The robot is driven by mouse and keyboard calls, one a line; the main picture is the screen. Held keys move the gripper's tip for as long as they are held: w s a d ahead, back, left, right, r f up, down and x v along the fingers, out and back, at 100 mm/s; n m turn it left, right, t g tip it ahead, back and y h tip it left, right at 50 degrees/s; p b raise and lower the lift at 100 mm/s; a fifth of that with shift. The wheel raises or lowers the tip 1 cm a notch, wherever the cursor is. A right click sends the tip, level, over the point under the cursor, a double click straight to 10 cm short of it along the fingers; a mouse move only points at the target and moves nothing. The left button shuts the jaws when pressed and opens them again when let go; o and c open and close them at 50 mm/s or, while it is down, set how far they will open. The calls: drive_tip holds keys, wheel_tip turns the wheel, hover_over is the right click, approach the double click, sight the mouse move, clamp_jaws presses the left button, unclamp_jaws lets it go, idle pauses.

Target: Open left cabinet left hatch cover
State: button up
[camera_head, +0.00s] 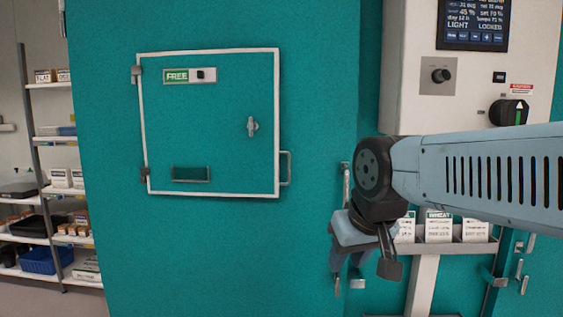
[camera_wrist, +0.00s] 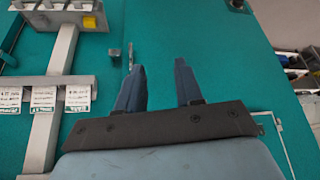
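The hatch cover (camera_head: 215,110) is a teal square panel with a white border, closed flush in the teal cabinet wall (camera_head: 310,240). It has hinges on its left edge, a small grey latch (camera_head: 252,126) at the right, and a grey pull handle (camera_head: 286,168) on its right edge. A green "FREE" label (camera_head: 177,76) is near its top. My gripper (camera_head: 347,283) hangs to the right of and below the hatch, apart from it. In the wrist view my gripper (camera_wrist: 160,68) has two dark fingers apart with nothing between them. A corner of white border (camera_wrist: 277,128) shows at lower right.
A control panel with a screen (camera_head: 473,22) and knobs stands at the right, above a rack (camera_head: 480,247) of seed-packet-like cards. A grey vertical handle (camera_head: 346,185) is close to my arm. Shelves (camera_head: 55,188) with boxes are at the left. The wall below the hatch is clear.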

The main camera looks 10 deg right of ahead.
drive_tip(key=shift+w, duration=0.1)
drive_tip(key=w+a+r+m+y, duration=0.2)
drive_tip(key=w+a+m+y, duration=0.2)
drive_tip(key=w+m+y, duration=0.65)
drive_tip(key=w+d+r+m+t, duration=0.4)
drive_tip(key=w+d+m, duration=0.3)
drive_tip(key=w+m, duration=0.15)
drive_tip(key=w+d+r+m+t, duration=0.3)
drive_tip(key=w+d+m+t, duration=0.2)
drive_tip(key=w+d+m, duration=0.3)
drive_tip(key=shift+m+y, duration=0.25)
drive_tip(key=shift+m, duration=0.45)
drive_tip(key=x, duration=0.4)
drive_tip(key=a+x, duration=0.1)
drive_tip(key=x, duration=0.4)
drive_tip(key=s+x, duration=0.1)
drive_tip(key=x, duration=0.4)
drive_tip(key=shift+w+a, duration=0.15)
drive_tip(key=shift+a, duration=0.15)
drive_tip(key=shift+c, duration=0.2)
clamp_jaws()
